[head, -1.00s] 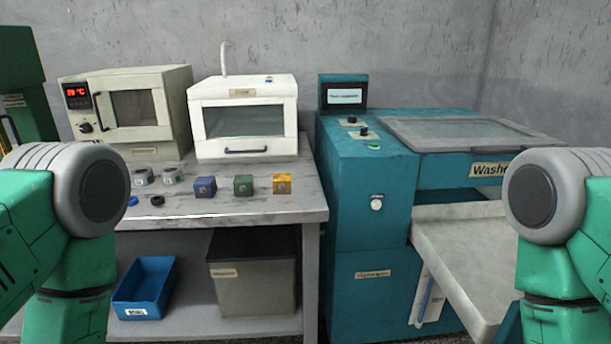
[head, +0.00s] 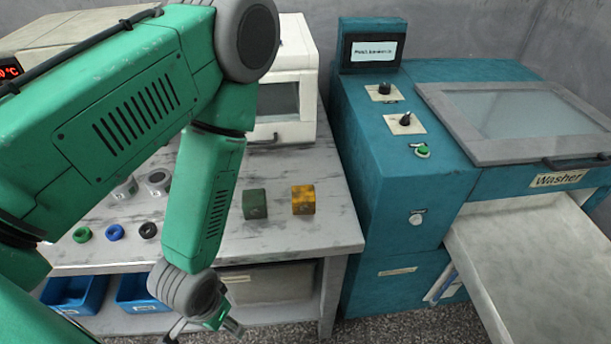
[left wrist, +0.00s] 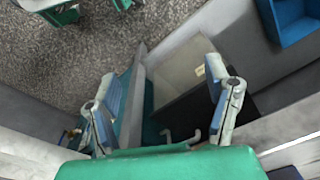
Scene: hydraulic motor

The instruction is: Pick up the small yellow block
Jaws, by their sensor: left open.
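The small yellow block (head: 303,199) sits on the grey marbled table (head: 335,226) near its right end. The similar green block (head: 255,204) stands just left of it. My left arm crosses the left half of the head view and hangs down in front of the table. My left gripper (head: 205,328) is low, in front of the table's edge, to the left of and below the yellow block. In the left wrist view its two fingers (left wrist: 165,105) are spread with nothing between them. The yellow block is not clearly visible in that view. My right gripper is out of view.
The teal washer (head: 385,165) stands close to the table's right side. A white box-shaped machine (head: 298,60) is behind the blocks. Small rings, including a blue one (head: 115,232), lie at the table's front left. Blue bins (head: 140,290) sit on the lower shelf.

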